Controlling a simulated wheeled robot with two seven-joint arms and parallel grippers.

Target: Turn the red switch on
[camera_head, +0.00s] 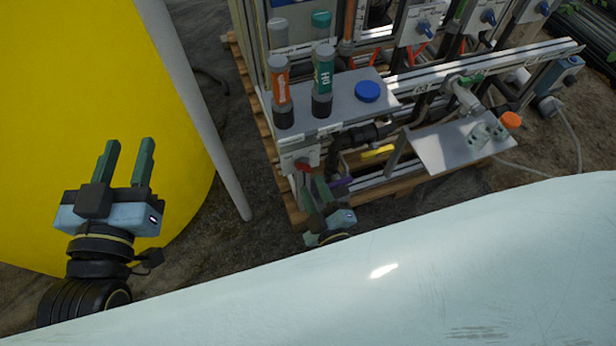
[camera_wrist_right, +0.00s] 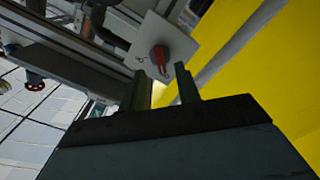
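The red switch (camera_head: 303,166) is a rotary knob on a light plate at the front left corner of the skid's grey shelf. In the right wrist view the red switch (camera_wrist_right: 160,58) sits on its square plate (camera_wrist_right: 144,42), just beyond my fingertips and between their lines. My right gripper (camera_head: 313,180) is just below the switch, its two green fingers apart with nothing between them; they also show in the wrist view (camera_wrist_right: 165,80). Contact with the knob cannot be told. My left gripper (camera_head: 128,148) is open and empty, far left, in front of the yellow tank.
A yellow tank (camera_head: 80,90) and a grey pole (camera_head: 205,110) stand left of the skid. Two labelled bottles (camera_head: 281,90) (camera_head: 322,80) and a blue cap (camera_head: 367,91) sit on the grey shelf. Pipes, a yellow handle (camera_head: 378,151) and a metal plate (camera_head: 455,148) lie right of the switch.

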